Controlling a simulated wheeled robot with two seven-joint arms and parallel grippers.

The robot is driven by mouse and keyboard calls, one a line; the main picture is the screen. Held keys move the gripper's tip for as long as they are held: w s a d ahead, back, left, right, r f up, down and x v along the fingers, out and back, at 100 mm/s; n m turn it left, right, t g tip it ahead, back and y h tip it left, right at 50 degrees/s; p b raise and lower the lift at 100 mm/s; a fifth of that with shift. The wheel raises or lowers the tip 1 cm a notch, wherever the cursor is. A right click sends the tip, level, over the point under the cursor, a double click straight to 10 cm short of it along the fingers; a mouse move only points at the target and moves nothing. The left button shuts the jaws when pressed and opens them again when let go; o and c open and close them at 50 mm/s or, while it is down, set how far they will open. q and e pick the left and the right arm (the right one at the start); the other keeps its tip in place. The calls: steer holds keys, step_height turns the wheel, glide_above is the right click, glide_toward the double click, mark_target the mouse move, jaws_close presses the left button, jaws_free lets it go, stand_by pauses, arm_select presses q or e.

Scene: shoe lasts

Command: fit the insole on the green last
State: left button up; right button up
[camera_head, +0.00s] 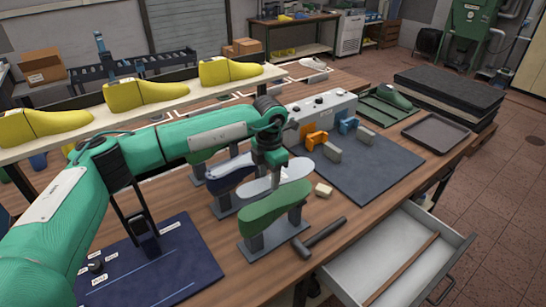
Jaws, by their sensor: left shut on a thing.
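The green last (274,207) is mounted sole up on a dark stand at the front of the row of lasts. My left gripper (273,180) comes down from above, just behind the green last. It is shut on a flat pale grey insole (257,189). The insole appears behind and above the green last in this view; I cannot tell whether the two touch. The fingertips are small and partly hidden against the insole. My right gripper is out of view.
A dark blue last (229,173) stands just behind. A hammer (322,236) and a small pale block (323,190) lie to the right. A dark mat (378,172) holds orange and blue clamps. An open drawer (447,222) juts out at front right. Yellow lasts (147,91) line a shelf.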

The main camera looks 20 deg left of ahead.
mark_target(268, 183)
arm_select(q)
steer(key=shift+s+f, duration=0.35)
steer(key=shift+s, duration=0.05)
steer(key=shift+f, duration=0.3)
steer(key=shift+w+f+b, duration=0.2)
steer(key=shift+f+b, duration=0.1)
steer(key=shift+f, duration=0.35)
steer(key=shift+w+f, duration=0.1)
steer(key=shift+f, duration=0.05)
steer(key=shift+s+f+b, duration=0.2)
steer(key=shift+f+b, duration=0.35)
steer(key=shift+b, duration=0.1)
steer(key=shift+f+b, duration=1.3)
steer(key=shift+f, duration=0.4)
